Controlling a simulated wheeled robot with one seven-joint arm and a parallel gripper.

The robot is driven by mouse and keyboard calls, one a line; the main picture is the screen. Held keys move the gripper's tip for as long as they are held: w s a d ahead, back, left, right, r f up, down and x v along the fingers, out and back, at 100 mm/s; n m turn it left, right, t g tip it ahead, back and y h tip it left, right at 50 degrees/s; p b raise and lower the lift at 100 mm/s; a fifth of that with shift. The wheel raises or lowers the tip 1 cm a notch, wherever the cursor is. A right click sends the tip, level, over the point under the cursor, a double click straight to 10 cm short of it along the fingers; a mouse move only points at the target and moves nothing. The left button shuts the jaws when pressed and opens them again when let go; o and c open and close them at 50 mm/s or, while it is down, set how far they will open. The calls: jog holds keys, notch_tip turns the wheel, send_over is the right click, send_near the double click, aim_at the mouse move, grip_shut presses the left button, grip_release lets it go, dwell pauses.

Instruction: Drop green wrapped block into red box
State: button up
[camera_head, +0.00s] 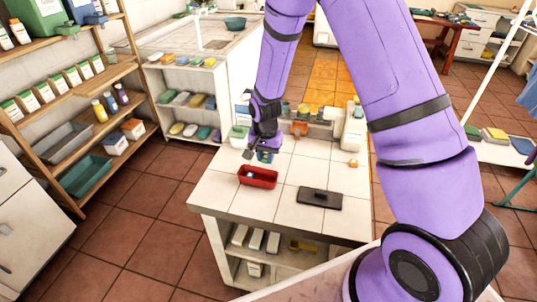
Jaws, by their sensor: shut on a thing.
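The red box (258,183) stands open on the white tiled counter, near its left side. A small pale bluish thing lies inside it. My gripper (259,154) hangs just behind and above the red box in the picture. It is shut on a small dark green-blue thing, which looks like the green wrapped block (266,157). The fingers hide part of the block. The block looks apart from the box; its exact height above the counter is hard to tell.
A dark flat tray (319,198) lies right of the red box. A green-and-white container (239,133) stands behind, left of my gripper. A pale dispenser-like thing (353,128) and several small items line the counter's back. The counter's front left is clear.

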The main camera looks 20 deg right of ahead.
jog(key=shift+f, duration=2.95)
jog(key=o, duration=1)
notch_tip(320, 180, up, 11)
jog(key=shift+f, duration=0.1)
